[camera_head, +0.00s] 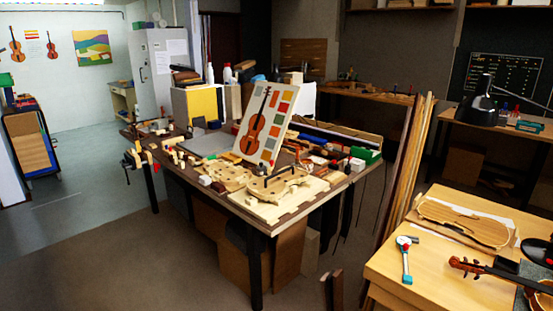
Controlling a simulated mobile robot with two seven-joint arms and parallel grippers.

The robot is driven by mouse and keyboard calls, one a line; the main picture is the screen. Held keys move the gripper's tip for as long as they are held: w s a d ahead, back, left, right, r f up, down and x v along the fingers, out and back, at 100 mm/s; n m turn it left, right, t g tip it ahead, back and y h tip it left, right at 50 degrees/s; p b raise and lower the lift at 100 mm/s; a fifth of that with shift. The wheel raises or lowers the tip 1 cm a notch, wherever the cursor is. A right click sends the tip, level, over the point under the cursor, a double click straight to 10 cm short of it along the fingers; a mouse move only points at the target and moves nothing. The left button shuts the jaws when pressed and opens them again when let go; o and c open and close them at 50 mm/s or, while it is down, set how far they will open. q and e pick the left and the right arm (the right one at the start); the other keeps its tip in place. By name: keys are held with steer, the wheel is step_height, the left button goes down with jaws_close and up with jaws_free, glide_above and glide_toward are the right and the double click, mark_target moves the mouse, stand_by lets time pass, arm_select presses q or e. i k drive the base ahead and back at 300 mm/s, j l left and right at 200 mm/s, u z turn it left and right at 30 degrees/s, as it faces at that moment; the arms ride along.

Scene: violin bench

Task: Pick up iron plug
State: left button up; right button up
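I cannot make out an iron plug for certain in the head view. A black, rounded device with a thin arm (478,112) stands on the back right bench (452,118). Whether a plug lies beside it is too small to tell. A white, red and teal hand tool (406,262) lies on the near right table (385,268). Neither of my grippers shows.
A cluttered central bench (262,219) holds a violin picture board (265,122), violin parts and many small tools. An unfinished violin body (462,222) and a violin neck (490,268) lie on the near right table. Tall wooden strips (408,165) stand between them.

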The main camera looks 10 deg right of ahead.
mark_target(347, 171)
steer(key=i+l+z, duration=0.35)
steer(key=i, duration=0.2)
steer(key=i+z, duration=0.4)
steer(key=i, duration=0.15)
